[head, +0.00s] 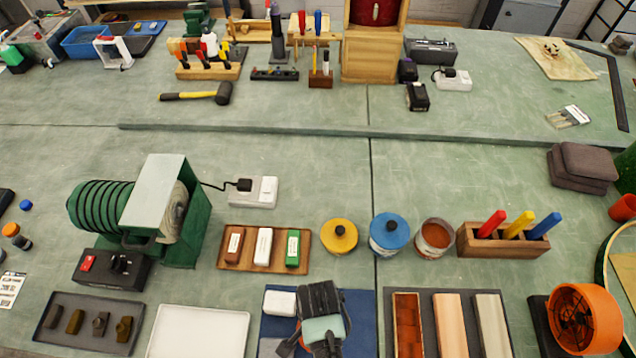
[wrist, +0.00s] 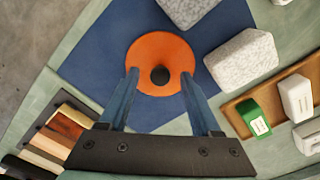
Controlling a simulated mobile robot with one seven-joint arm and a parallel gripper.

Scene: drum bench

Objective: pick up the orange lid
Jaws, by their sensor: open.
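The orange lid (wrist: 148,50) is a flat disc with a black knob (wrist: 160,75) at its centre. It lies on the blue mat (wrist: 95,60) in the wrist view. My gripper (wrist: 160,77) is open above it, with one finger on each side of the knob in the picture. The fingers appear apart from the knob, and nothing is held between them. I cannot tell how high the fingertips are above the lid. In the head view my gripper (head: 322,340) is over the mat (head: 364,312) and hides most or all of the lid.
Two speckled pale blocks (wrist: 242,58) (wrist: 188,8) lie beside the lid. A wooden tray (head: 223,262) with brown, white and green blocks stands behind the mat. Yellow-lidded (head: 339,237) and blue-lidded (head: 389,237) tins and an open tin (head: 435,238) stand farther back.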

